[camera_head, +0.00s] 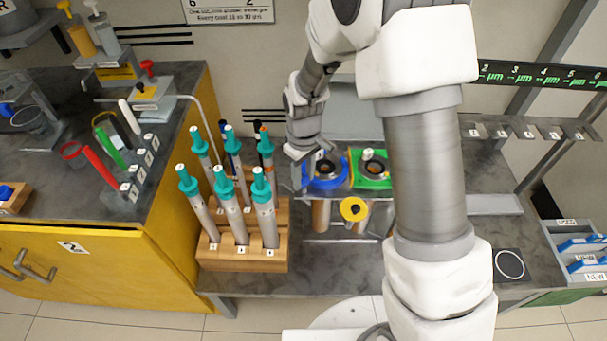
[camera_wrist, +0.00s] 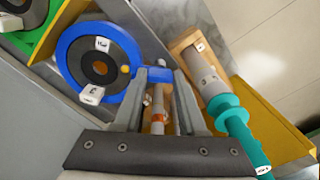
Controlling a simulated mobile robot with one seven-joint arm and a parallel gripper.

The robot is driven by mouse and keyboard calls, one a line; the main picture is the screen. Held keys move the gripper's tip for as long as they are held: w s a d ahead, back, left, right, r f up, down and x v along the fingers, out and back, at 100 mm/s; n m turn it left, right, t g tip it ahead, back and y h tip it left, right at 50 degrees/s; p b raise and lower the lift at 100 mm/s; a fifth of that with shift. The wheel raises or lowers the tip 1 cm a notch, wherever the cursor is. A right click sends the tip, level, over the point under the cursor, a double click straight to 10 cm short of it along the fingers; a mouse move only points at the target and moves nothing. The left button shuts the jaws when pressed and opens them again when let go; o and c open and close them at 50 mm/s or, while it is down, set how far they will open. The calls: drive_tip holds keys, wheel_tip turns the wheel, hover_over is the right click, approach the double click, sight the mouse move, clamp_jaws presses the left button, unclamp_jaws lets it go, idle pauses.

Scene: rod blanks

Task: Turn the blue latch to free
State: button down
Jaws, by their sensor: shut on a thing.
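The blue latch (camera_head: 326,185) is a ring around a dark round socket on the grey stand, left of a green one. In the wrist view the blue latch (camera_wrist: 72,55) fills the upper left, with white tags and a small yellow dot; I cannot read the tags. A blue tab sticks out from the ring toward my gripper (camera_wrist: 160,75). My gripper is shut on this tab, one finger on each side. In the head view my gripper (camera_head: 299,178) is at the ring's left edge, its fingertips small and partly hard to make out.
A green latch (camera_head: 372,181) sits right beside the blue one. Left of my gripper stands a wooden rack (camera_head: 240,262) with several teal-topped rods, close by in the wrist view too. A yellow roll (camera_head: 354,209) is below the stand. A yellow cabinet (camera_head: 80,265) is at left.

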sight(304, 180)
drive_tip(key=m, duration=0.4)
drive_tip(key=shift+r+m+p, duration=0.1)
drive_tip(key=shift+m+p, duration=0.25)
drive_tip(key=shift+m, duration=0.05)
drive_tip(key=shift+m+p, duration=0.4)
drive_tip(key=shift+m, duration=1.7)
drive_tip(key=shift+c, duration=2.4)
unclamp_jaws()
wheel_tip(304, 180, up, 17)
drive_tip(key=p, duration=0.3)
drive_tip(key=shift+r, duration=0.2)
